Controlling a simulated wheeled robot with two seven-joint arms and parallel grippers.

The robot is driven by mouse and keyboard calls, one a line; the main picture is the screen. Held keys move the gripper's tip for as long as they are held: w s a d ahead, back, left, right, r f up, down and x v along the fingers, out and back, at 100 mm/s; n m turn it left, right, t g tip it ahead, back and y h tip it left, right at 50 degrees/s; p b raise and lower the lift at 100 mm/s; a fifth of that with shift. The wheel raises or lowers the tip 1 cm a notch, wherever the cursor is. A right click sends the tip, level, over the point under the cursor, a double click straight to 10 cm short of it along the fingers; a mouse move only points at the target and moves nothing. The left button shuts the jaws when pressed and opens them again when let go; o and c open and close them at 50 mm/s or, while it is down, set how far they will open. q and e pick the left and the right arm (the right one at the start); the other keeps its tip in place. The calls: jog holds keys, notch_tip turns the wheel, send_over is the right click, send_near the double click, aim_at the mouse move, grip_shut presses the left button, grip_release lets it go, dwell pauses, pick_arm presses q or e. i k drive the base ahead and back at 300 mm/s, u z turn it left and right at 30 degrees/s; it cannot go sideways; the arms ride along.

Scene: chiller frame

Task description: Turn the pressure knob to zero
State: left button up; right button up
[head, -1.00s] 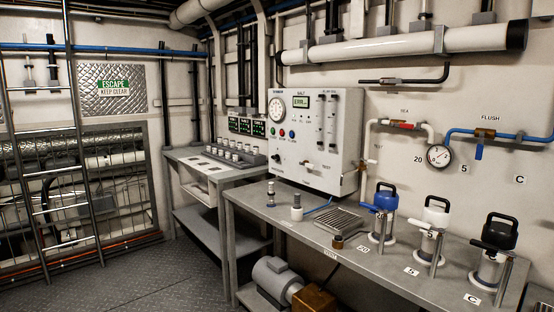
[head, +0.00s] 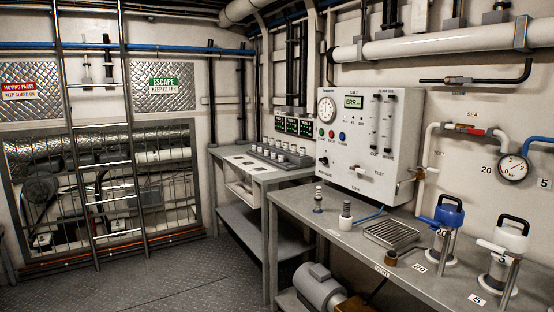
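A white control panel (head: 370,140) stands at the back of the grey workbench. A small black knob (head: 323,161) sits at its lower left; the label under it is too small to read surely, and I cannot tell its setting. A round dial gauge (head: 327,109) is at the panel's upper left; its reading is too small to tell. A display (head: 354,102) marked SALT appears to read ERR. A lever (head: 362,171) marked TEST sits low on the panel. Neither of my grippers is in view.
The workbench (head: 345,236) holds two small bottles, a ribbed tray (head: 391,235), and blue-topped (head: 448,213) and white-topped (head: 508,238) canisters. A lower side table (head: 262,172) stands left of it. A ladder (head: 106,130) stands at left. The floor (head: 185,285) between is clear.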

aim_at(324, 160)
jog(key=u, duration=1.25)
jog(key=i, duration=3.45)
jog(key=z, duration=1.05)
